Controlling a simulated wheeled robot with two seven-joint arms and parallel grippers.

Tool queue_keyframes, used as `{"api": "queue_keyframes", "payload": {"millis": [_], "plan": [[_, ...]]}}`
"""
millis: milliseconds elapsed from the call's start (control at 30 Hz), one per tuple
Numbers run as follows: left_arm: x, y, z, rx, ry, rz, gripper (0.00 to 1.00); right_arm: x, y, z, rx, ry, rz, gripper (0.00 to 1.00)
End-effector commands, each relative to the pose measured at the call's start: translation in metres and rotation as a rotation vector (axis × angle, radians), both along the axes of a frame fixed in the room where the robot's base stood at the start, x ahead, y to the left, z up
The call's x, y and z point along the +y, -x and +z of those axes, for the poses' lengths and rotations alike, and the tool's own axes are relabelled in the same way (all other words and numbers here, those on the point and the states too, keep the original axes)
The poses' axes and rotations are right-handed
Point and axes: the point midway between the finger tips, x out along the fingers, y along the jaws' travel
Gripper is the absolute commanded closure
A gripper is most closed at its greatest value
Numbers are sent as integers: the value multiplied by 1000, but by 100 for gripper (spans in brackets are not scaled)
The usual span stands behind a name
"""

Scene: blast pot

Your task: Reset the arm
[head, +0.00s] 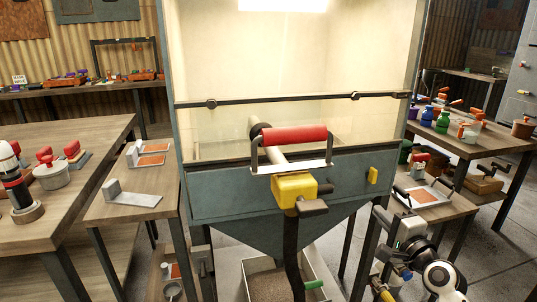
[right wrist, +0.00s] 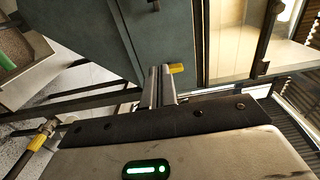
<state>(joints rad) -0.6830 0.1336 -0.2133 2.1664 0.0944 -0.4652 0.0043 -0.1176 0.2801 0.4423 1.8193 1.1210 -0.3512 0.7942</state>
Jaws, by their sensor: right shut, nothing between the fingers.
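My right arm comes in at the lower right of the head view. Its gripper (head: 382,216) is beside the right side of the blue-grey blast cabinet (head: 225,205), below a small yellow handle (head: 373,175) on its front. In the right wrist view the two fingers (right wrist: 161,84) lie together, shut and empty. The cabinet (right wrist: 75,25) and the yellow handle (right wrist: 177,68) show beyond the fingertips there. My left gripper is in neither view.
A red-handled lid bar (head: 295,135) and a yellow block (head: 294,189) with a black hose stand at the cabinet's front. A grit tray (head: 250,275) is below. Tables with tools (head: 60,215) stand left; another table (head: 480,148) stands right, close to my arm.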

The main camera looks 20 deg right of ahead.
Motion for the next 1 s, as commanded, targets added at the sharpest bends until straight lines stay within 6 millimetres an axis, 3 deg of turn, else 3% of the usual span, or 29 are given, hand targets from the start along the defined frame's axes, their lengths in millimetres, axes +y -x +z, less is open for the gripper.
{"api": "queue_keyframes", "payload": {"millis": [133,233,367,500,600,700,833,1000], "plan": [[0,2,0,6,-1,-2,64,12,2,-10,34,52,19,100],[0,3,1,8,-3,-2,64,44,11,-36,118,200,78,100],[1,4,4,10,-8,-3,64,113,41,-87,262,528,231,100],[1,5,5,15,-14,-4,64,192,93,-130,356,909,440,100],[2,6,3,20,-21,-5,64,237,131,-146,370,1141,573,100],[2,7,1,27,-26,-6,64,270,161,-153,358,1317,673,100],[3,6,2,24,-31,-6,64,292,182,-154,337,1443,738,100],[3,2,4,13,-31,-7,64,297,186,-155,331,1478,753,100]]}}
